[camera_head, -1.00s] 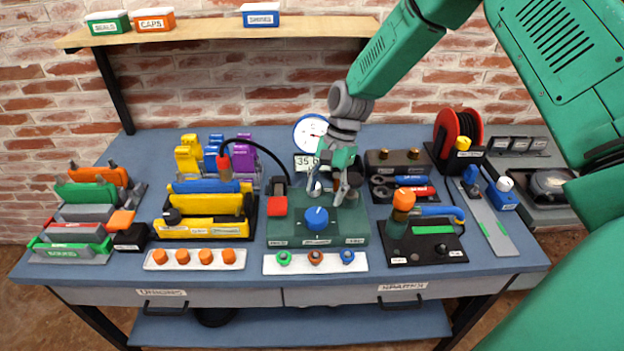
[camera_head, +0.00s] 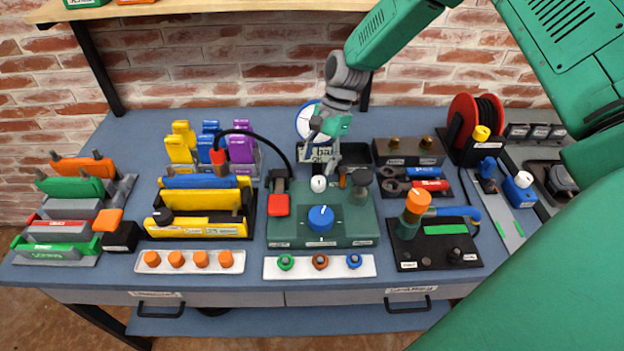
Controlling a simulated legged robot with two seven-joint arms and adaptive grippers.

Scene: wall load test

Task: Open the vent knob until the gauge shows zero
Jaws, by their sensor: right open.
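A green panel box (camera_head: 290,232) stands at the middle of the blue bench. On its top are a large blue knob (camera_head: 320,218), a small white knob (camera_head: 318,183), a dark knob (camera_head: 361,176) and a red block (camera_head: 278,205). I cannot read which knob is the vent. A round white gauge (camera_head: 306,122) with a blue rim stands behind the panel. My right gripper partly covers it, and its reading is not legible. My right gripper (camera_head: 321,158) is open and empty, fingers down, just behind and above the white knob. My left gripper is out of view.
An orange-topped tool (camera_head: 415,208) stands upright at right. A white strip (camera_head: 270,268) with coloured rings lies in front. Low dark blocks (camera_head: 408,152) are right of the gripper.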

